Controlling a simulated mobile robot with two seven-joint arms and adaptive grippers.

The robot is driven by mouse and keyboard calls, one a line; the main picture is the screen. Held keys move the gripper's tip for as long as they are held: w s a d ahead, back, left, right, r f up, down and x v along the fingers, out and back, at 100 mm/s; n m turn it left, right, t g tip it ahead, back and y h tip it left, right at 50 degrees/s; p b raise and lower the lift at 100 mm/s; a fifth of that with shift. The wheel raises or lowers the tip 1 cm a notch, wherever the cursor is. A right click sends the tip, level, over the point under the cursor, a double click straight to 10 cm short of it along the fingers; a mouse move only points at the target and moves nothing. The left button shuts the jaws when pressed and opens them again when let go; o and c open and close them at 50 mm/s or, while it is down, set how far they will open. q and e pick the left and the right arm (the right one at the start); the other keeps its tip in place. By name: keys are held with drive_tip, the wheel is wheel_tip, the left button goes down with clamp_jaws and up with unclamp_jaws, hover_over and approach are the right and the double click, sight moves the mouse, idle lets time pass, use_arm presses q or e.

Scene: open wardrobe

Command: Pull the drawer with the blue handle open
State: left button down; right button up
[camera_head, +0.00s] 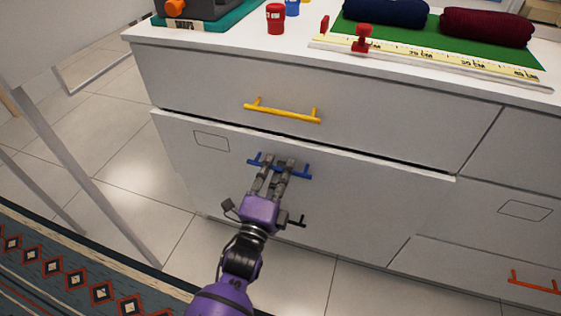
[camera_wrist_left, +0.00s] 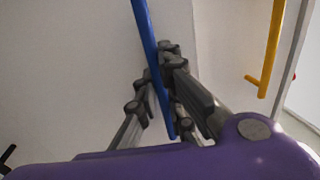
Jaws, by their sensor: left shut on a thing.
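The blue handle (camera_head: 298,173) sits on the front of the lower drawer (camera_head: 350,205), below the drawer with the yellow handle (camera_head: 282,112). My left gripper (camera_head: 276,166), purple with grey fingers, is shut on the blue handle. The lower drawer's front stands slightly out from the drawer above, with a dark gap along its top edge. In the left wrist view the blue handle (camera_wrist_left: 148,50) runs between the grey fingers (camera_wrist_left: 165,90), and the yellow handle (camera_wrist_left: 268,50) shows at the right. My right gripper is not in view.
On the white top stand a red jar (camera_head: 275,18), a green mat (camera_head: 450,48) with rolled cloths, and a ruler (camera_head: 430,62). A drawer with a red handle (camera_head: 535,283) is at lower right. A patterned rug (camera_head: 70,270) lies on the tiled floor at left.

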use_arm(q)
drive_tip(key=r+p+v, duration=0.2)
drive_tip(key=p+v, duration=0.1)
drive_tip(key=v, duration=0.7)
drive_tip(key=r+p+v, duration=0.2)
drive_tip(key=p+v, duration=0.1)
drive_tip(key=v, duration=0.8)
drive_tip(key=s+r+p+v, duration=0.1)
drive_tip(key=r+p+v, duration=0.1)
drive_tip(key=v, duration=0.8)
drive_tip(key=shift+s+a+p, duration=0.25)
drive_tip(key=shift+s+p, duration=0.1)
drive_tip(key=shift+p, duration=0.25)
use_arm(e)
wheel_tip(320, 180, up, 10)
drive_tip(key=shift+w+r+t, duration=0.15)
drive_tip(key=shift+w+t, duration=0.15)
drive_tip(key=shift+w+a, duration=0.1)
use_arm(q)
drive_tip(key=c, duration=1.8)
unclamp_jaws()
drive_tip(key=shift+c, duration=0.2)
drive_tip(key=shift+s+f, duration=0.1)
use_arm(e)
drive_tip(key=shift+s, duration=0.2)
use_arm(q)
drive_tip(key=v, duration=1.2)
